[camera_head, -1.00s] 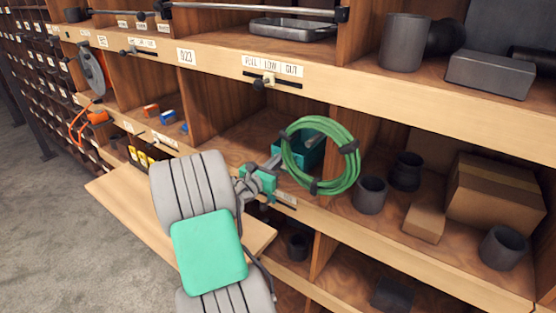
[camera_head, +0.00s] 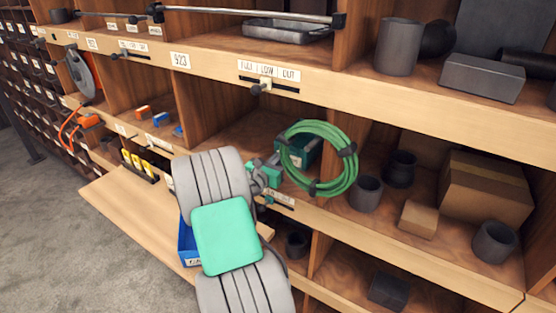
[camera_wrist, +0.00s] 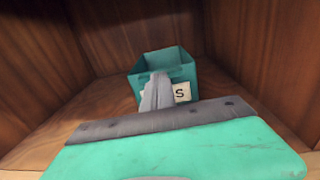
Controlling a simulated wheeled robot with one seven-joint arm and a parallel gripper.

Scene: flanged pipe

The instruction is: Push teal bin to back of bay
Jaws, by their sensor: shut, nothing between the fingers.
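The teal bin (camera_wrist: 178,68) stands upright on the wooden floor of a bay, with a white label (camera_wrist: 182,92) ending in "S" on its front. In the head view the teal bin (camera_head: 304,155) is partly hidden behind the green hose coil. My gripper (camera_wrist: 158,80) is shut and empty, its fingertips at the bin's front face and covering part of the label. I cannot tell whether they touch. In the head view my gripper (camera_head: 274,170) reaches into the bay, its fingertips hard to make out. Any gap behind the bin is hidden.
A green hose coil (camera_head: 290,165) hangs at the bay's front, close to my gripper's right. Wooden side walls (camera_wrist: 245,60) flank the bin with some free floor. A blue bin (camera_head: 187,245) sits beside my arm on a lower board (camera_head: 130,210). Cylinders and boxes (camera_head: 485,190) fill the right bay.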

